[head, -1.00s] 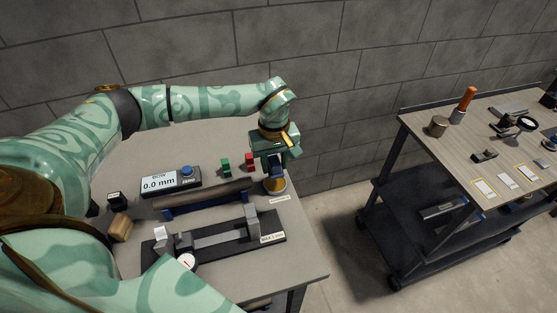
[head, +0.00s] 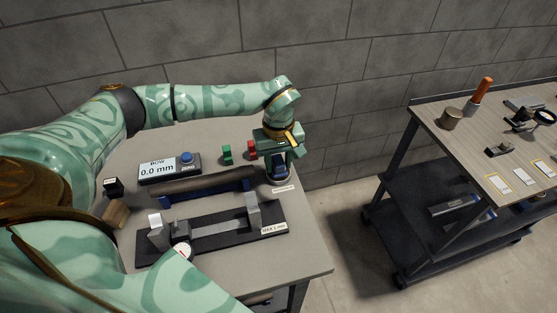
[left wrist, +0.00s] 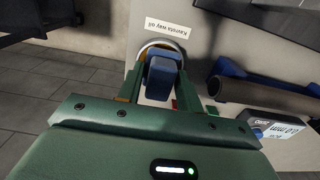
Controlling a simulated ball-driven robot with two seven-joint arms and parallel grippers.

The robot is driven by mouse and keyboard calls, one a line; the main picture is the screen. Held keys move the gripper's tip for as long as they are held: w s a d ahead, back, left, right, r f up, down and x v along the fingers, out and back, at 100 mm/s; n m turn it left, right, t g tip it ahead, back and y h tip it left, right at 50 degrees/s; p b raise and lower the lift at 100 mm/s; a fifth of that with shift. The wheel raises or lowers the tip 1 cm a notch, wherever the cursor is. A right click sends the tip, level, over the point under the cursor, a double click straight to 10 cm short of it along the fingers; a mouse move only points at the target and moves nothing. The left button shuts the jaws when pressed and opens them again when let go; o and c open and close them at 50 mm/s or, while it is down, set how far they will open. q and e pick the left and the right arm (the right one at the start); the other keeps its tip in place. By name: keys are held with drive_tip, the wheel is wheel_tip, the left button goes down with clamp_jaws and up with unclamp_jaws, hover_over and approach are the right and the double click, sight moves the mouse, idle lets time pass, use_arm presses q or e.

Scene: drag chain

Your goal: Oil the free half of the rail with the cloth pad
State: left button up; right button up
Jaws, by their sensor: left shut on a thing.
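My left gripper (head: 279,163) is above the right back corner of the table and is shut on the blue pad (left wrist: 161,78). In the left wrist view the pad sits between the fingers, over a round dish with a pale rim (left wrist: 163,43). I cannot tell whether the pad touches inside the dish. A label beside it reads "Karosta way oil" (left wrist: 167,28). A grey steel bar (head: 220,228), seemingly the rail, lies between two upright blocks on a black base nearer the front. My right gripper is out of view.
A dark round bar (head: 205,186) rests on a blue stand just behind the black base. A "BOW 0.0 mm" readout (head: 158,170), a green block (head: 227,154) and a red block (head: 253,150) are further back. A dial gauge (head: 181,251) stands in front. A cart (head: 440,130) is at right.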

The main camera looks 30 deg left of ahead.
sight(279, 160)
use_arm(q)
drive_tip(key=shift+f, duration=0.5)
idle(0.4)
drive_tip(key=shift+s, duration=0.1)
idle(1.3)
wheel_tip(279, 160, up, 7)
drive_tip(key=p, duration=0.6)
drive_tip(key=shift+r, duration=0.1)
idle(0.7)
